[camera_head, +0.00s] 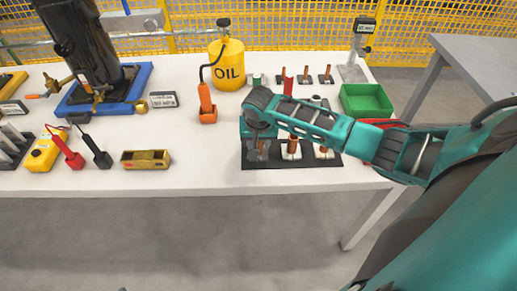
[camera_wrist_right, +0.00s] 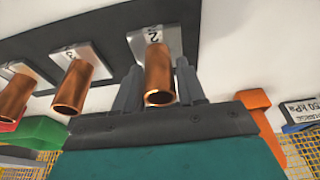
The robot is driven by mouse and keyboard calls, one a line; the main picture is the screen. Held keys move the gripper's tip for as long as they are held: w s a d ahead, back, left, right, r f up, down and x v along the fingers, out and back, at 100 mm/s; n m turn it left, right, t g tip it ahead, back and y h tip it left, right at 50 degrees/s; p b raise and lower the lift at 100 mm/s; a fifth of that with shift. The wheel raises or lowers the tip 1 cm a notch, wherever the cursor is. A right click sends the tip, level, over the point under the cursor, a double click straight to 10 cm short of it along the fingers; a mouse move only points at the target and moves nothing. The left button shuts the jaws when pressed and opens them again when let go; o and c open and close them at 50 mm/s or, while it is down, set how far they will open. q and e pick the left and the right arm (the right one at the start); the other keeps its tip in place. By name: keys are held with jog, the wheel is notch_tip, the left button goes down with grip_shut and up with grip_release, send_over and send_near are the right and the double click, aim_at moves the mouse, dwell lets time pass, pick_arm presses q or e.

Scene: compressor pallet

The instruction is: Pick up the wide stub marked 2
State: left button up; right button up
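The wide stub marked 2 is an open copper tube (camera_wrist_right: 159,75) on a pale plate with the digit 2, in the right wrist view. My right gripper (camera_wrist_right: 158,82) has one finger on each side of this stub. The fingers look apart, with narrow gaps beside the tube. In the head view my right gripper (camera_head: 258,150) points down at the left end of the black stub board (camera_head: 300,162) and hides that stub. A copper stub marked 3 (camera_wrist_right: 75,85) stands beside it, with another farther left (camera_wrist_right: 15,95). My left gripper is not in view.
An orange tool in a holder (camera_head: 207,105) and a yellow oil can (camera_head: 227,65) stand left of the arm. A green bin (camera_head: 366,100) is at the right. Thin copper stubs (camera_head: 304,75) stand behind. The front-middle tabletop (camera_head: 205,170) is clear.

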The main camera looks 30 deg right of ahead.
grip_shut()
